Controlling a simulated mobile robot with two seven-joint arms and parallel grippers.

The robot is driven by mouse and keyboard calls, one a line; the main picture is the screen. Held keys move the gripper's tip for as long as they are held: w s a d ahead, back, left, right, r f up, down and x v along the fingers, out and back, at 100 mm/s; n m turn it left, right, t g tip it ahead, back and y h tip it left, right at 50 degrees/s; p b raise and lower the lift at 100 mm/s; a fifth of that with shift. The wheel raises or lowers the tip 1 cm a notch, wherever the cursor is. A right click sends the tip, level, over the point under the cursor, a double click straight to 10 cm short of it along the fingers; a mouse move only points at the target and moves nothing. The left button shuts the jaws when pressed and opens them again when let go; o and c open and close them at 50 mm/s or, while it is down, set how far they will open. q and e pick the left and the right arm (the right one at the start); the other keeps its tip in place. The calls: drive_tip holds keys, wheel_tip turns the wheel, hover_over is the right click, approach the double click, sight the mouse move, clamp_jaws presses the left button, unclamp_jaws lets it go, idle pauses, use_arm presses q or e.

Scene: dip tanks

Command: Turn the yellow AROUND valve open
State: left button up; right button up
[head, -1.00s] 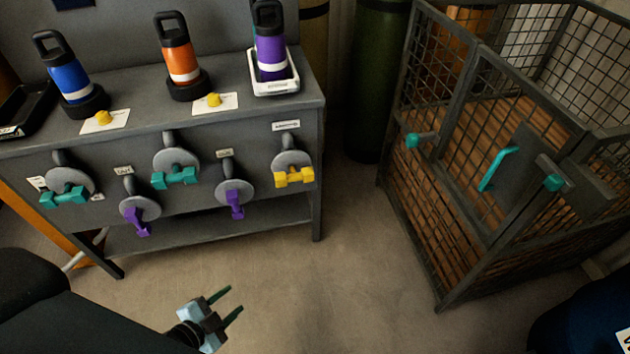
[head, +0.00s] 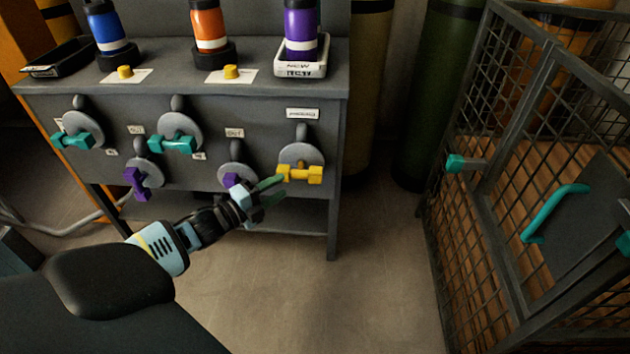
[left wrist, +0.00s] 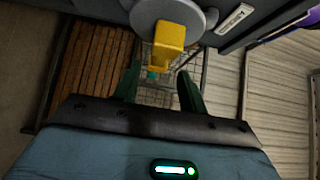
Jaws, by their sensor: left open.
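The yellow valve handle (head: 301,174) sits on a round grey disc at the right end of the bench front, under a white label (head: 302,113) too small to read. The handle lies level. My left gripper (head: 276,190) is open, just left of and slightly below the handle. In the left wrist view, the yellow handle (left wrist: 169,46) stands just ahead of the two dark green fingers (left wrist: 158,86), roughly in line with the gap between them. I cannot tell whether they touch it. My right gripper is not in view.
Teal valves (head: 174,143) and purple valves (head: 137,184) share the bench front; my left gripper partly covers one purple valve. Bottles, including an orange one (head: 210,30), stand on top. A wire cage (head: 530,170) stands right, with clear floor (head: 375,250) between.

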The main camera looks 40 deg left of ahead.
sight(295, 177)
use_arm(q)
drive_tip(key=shift+w+r, duration=0.15)
drive_tip(key=shift+w, duration=0.25)
drive_tip(key=b+x, duration=0.1)
drive_tip(key=x, duration=0.4)
drive_tip(key=shift+w+b, duration=0.15)
drive_tip(key=shift+b, duration=0.15)
drive_tip(key=shift+x, duration=0.9)
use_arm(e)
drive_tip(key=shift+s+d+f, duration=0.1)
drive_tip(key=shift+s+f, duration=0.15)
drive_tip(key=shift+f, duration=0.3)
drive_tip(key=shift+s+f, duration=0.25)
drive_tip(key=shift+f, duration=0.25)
use_arm(q)
drive_tip(key=shift+c, duration=0.3)
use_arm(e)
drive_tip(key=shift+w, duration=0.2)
use_arm(q)
drive_tip(key=shift+c, duration=1.1)
clamp_jaws()
drive_tip(key=shift+d, duration=0.1)
